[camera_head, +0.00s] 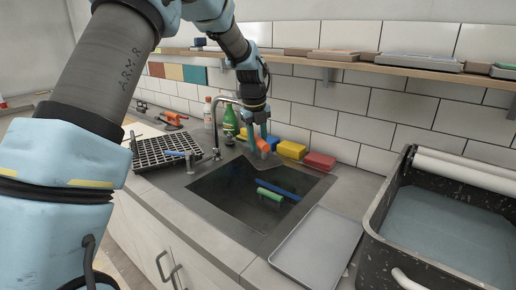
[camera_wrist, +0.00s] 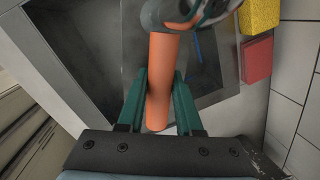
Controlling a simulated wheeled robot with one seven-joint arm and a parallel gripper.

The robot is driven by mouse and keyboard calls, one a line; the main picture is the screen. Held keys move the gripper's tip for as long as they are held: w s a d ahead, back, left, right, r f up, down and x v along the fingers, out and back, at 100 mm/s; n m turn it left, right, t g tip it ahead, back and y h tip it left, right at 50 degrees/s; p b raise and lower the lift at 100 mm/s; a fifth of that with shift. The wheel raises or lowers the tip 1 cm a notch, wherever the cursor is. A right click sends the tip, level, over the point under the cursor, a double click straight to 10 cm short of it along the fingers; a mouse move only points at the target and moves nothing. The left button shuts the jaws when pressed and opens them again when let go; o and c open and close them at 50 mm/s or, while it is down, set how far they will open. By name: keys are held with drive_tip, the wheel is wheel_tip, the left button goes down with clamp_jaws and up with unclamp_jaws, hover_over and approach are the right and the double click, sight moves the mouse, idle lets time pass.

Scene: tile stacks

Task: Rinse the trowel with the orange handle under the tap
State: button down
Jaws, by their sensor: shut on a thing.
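My gripper (camera_head: 259,136) is shut on the orange handle (camera_wrist: 158,75) of the trowel, with a green finger on each side of it in the wrist view. The handle also shows below my gripper in the head view (camera_head: 263,146). The chrome tap (camera_head: 215,125) stands at the sink's back left, close beside my gripper in the head view. I cannot tell whether water runs. The dark sink (camera_head: 220,190) holds a blue thing (camera_head: 280,190) and a green thing (camera_head: 270,195).
A green bottle (camera_head: 231,122) stands behind the tap. A black rack (camera_head: 158,152) is left, a grey tray (camera_head: 315,250) right, and a black tub (camera_head: 375,222) beyond it. A shelf (camera_head: 350,64) runs above.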

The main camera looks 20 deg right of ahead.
sight(263, 165)
drive_tip(key=shift+s+a+b, duration=0.35)
drive_tip(key=shift+s+a, duration=0.05)
drive_tip(key=shift+s, duration=0.85)
drive_tip(key=shift+s+a+b, duration=0.35)
drive_tip(key=shift+s, duration=0.95)
drive_tip(key=shift+s+a+b, duration=0.35)
drive_tip(key=shift+s+a, duration=0.05)
drive_tip(key=shift+s, duration=0.85)
drive_tip(key=shift+r, duration=0.1)
drive_tip(key=s+r+p, duration=0.1)
drive_tip(key=s+r, duration=0.1)
drive_tip(key=s+a+r+p, duration=0.1)
drive_tip(key=s+r, duration=0.1)
drive_tip(key=shift+s+a+p, duration=0.2)
drive_tip(key=shift+s+p, duration=0.1)
drive_tip(key=shift+s, duration=0.1)
drive_tip(key=shift+f, duration=0.1)
